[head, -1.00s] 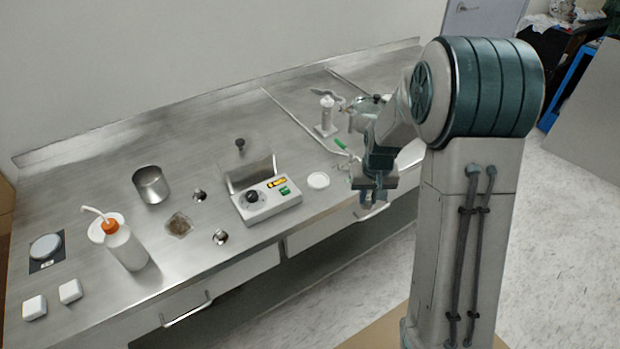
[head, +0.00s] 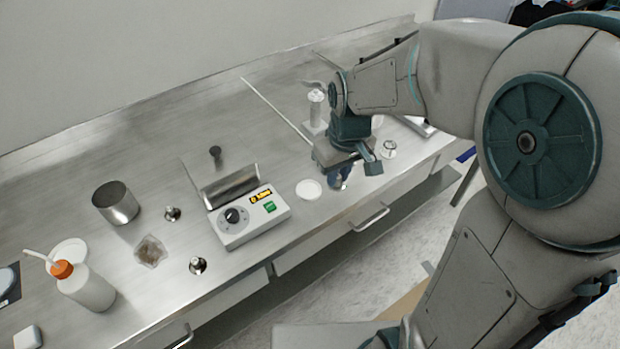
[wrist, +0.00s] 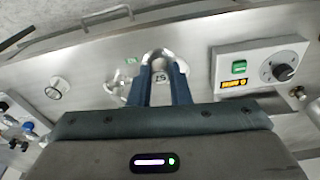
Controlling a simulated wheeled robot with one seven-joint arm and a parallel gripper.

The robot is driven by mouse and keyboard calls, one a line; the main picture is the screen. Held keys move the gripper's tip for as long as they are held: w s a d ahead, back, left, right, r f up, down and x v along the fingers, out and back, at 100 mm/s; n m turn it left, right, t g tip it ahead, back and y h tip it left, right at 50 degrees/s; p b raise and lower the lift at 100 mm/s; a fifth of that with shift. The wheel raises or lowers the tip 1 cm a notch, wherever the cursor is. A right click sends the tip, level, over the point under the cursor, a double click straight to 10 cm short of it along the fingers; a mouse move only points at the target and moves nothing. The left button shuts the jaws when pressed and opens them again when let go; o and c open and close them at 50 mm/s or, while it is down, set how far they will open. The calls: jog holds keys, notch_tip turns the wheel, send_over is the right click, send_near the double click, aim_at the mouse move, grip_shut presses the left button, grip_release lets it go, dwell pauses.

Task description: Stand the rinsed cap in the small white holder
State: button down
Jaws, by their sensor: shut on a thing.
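My gripper (wrist: 167,66) is shut on a shiny metallic piece, which I take to be the cap (wrist: 178,62); its fingers mostly cover it. In the head view my gripper (head: 341,183) points down at the bench's front edge, just right of a flat white disc (head: 308,190). A small round white piece with a metallic centre (head: 388,148), possibly the small white holder, stands on the bench to the gripper's right. It also shows at the left of the wrist view (wrist: 58,88), apart from the fingers. Whether the cap touches the bench is not clear.
A control box (head: 250,216) with a knob stands left of the disc. A metal beaker (head: 116,203), two shiny fittings (head: 198,265) and an orange-topped wash bottle (head: 86,287) are farther left. A white upright cylinder (head: 316,108) stands behind the gripper. Drawer handles (head: 371,219) project below the front edge.

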jog(key=p, duration=0.1)
send_over(308, 189)
jog(key=f, duration=0.5)
jog(key=shift+s+d, duration=0.15)
jog(key=shift+s, duration=0.1)
jog(key=shift+f, duration=2.1)
jog(key=shift+f, duration=0.2)
jog(key=c, duration=1.3)
grip_release()
jog(key=shift+c, duration=0.2)
jog(key=shift+r, duration=0.1)
